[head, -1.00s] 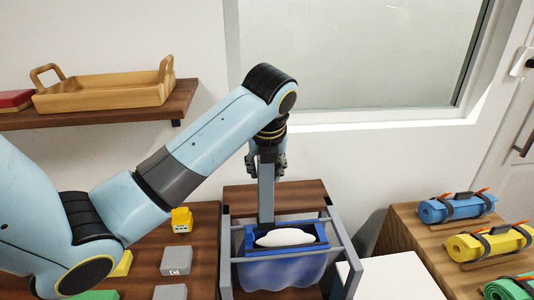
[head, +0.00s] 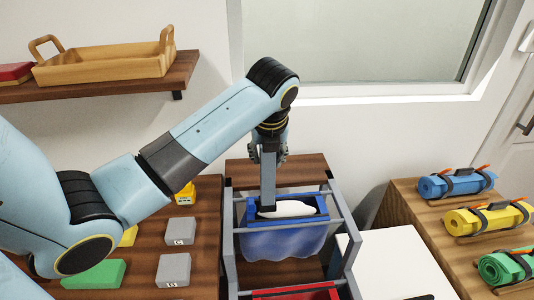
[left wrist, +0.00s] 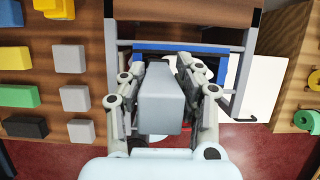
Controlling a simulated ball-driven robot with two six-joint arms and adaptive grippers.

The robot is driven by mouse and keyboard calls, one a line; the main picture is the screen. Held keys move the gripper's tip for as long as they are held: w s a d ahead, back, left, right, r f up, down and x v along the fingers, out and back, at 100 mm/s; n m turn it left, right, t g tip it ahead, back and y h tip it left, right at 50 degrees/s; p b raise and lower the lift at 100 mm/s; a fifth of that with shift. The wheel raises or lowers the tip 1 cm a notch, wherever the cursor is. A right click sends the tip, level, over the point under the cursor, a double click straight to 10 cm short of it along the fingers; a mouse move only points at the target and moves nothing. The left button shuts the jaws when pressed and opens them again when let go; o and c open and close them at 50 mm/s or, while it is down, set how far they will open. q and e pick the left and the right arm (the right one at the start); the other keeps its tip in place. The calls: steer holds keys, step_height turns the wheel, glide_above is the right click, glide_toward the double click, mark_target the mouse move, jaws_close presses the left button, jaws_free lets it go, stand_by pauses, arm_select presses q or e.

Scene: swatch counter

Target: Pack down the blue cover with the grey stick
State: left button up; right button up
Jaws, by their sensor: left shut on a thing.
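The blue cover (head: 283,243) hangs as a translucent pouch from a blue rim inside a grey rail frame. A white lump (head: 293,209) lies in its opening. My left gripper (head: 268,152) is shut on the grey stick (head: 268,183), which points down. The stick's lower end is at the left part of the opening, in front of part of the white lump; I cannot tell whether it touches. In the left wrist view, the stick (left wrist: 161,100) sits between the fingers and hides most of the cover. My right gripper is not in view.
Grey rails (head: 340,225) surround the cover, with a red rim (head: 295,293) nearer in the frame. Grey blocks (head: 174,270) and a green block (head: 95,274) lie on the left table. Rolled mats (head: 488,218) lie at right. A white surface (head: 395,262) is beside the frame.

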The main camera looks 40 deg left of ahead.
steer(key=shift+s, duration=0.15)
arm_select(q)
steer(key=shift+f, duration=0.2)
steer(key=shift+f+b, duration=0.4)
steer(key=shift+f, duration=0.4)
steer(key=shift+f+b, duration=0.55)
steer(key=shift+f, duration=0.75)
steer(key=shift+f+b, duration=0.35)
steer(key=shift+f, duration=0.6)
steer(key=shift+f+b, duration=0.6)
steer(key=shift+f, duration=0.7)
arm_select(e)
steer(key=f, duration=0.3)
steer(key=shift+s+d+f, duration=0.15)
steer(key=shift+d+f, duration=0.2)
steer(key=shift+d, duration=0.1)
